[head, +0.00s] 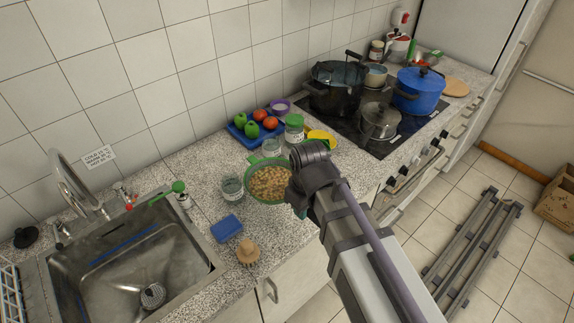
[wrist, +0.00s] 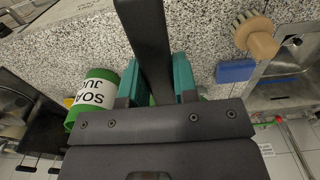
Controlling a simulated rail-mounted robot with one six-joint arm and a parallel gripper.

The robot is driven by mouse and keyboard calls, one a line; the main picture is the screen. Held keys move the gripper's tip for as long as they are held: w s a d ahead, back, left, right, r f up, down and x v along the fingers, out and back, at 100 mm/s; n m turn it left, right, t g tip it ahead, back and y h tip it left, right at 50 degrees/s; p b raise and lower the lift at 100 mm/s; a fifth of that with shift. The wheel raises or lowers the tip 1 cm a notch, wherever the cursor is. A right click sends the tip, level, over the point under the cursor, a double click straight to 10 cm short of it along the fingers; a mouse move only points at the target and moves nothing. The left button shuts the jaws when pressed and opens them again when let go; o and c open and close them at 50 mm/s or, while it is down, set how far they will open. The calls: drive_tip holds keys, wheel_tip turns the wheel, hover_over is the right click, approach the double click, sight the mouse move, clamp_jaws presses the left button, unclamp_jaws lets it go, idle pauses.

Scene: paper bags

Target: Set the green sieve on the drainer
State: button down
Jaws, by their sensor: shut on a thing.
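The green sieve (head: 253,191), a round green-rimmed bowl full of tan chickpea-like pieces, is at the middle of the counter in the head view. My gripper (head: 298,198) is at its right side, and my arm hides that side and the fingertips. In the wrist view my gripper (wrist: 157,82) has teal fingers closed in on a dark bar, with a little green showing behind; most of the sieve is hidden there. I cannot tell whether the sieve touches the counter. A wire rack, apparently the drainer (head: 12,295), shows partly at the far left, beyond the sink.
The sink (head: 95,265) lies left of a blue sponge (head: 227,229) and a brush (head: 247,252). A glass (head: 232,188) stands close left of the sieve. Behind are a green-lidded jar (head: 295,130) and a blue fruit tray (head: 240,135). The hob with pots (head: 380,120) is right.

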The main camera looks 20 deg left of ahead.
drive_tip(key=f+b, duration=0.6)
drive_tip(key=shift+s+a+f, duration=0.15)
drive_tip(key=shift+s, duration=0.05)
wheel_tip(320, 180, down, 4)
drive_tip(key=b, duration=0.4)
drive_tip(key=shift+w+f, duration=0.1)
drive_tip(key=shift+r, duration=0.3)
drive_tip(key=shift+f, duration=0.25)
drive_tip(key=c, duration=0.9)
unclamp_jaws()
wheel_tip(320, 180, up, 13)
drive_tip(key=p, duration=1.2)
drive_tip(key=shift+f+p, duration=0.1)
drive_tip(key=shift+p, duration=0.3)
drive_tip(key=shift+f, duration=0.15)
